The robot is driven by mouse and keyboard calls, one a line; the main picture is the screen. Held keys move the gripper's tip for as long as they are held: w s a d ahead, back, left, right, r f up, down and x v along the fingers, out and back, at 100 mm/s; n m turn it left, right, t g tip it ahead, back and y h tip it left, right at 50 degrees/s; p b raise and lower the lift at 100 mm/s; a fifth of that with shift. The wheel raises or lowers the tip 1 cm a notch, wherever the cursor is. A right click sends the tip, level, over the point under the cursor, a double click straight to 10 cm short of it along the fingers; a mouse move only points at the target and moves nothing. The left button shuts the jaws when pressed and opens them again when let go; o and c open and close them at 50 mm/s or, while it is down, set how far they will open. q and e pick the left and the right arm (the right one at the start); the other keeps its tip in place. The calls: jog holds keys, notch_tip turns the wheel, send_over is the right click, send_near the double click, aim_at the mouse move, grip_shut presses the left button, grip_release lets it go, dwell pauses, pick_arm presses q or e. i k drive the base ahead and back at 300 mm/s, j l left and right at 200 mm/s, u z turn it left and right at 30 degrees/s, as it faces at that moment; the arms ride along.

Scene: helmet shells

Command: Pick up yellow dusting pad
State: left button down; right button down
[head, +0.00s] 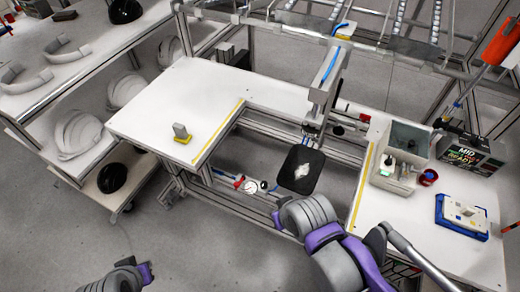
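The yellow dusting pad (182,134) sits on the left part of the white worktable (150,112). It has a yellow base and an upright grey block on top that looks like its handle. It stands apart from other things, left of a yellow strip on the table edge. Grey and purple links of my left arm show at the bottom left, well below the pad. Grey and purple links of my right arm show at the lower middle, in front of the table's gap. I cannot make out the fingers of either gripper.
A black plate with a white pattern (301,169) is at the gap in the table. A shelf rack (90,80) with white and black helmet shells stands at left. A grey bin (402,150) and a blue tray (462,217) are at right. Table around the pad is clear.

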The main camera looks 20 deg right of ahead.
aim_at(181, 135)
jog(key=i+j+z, duration=0.3)
jog(key=i+z, duration=0.2)
jog(key=i+j+z, duration=0.45)
jog(key=k+j, duration=0.05)
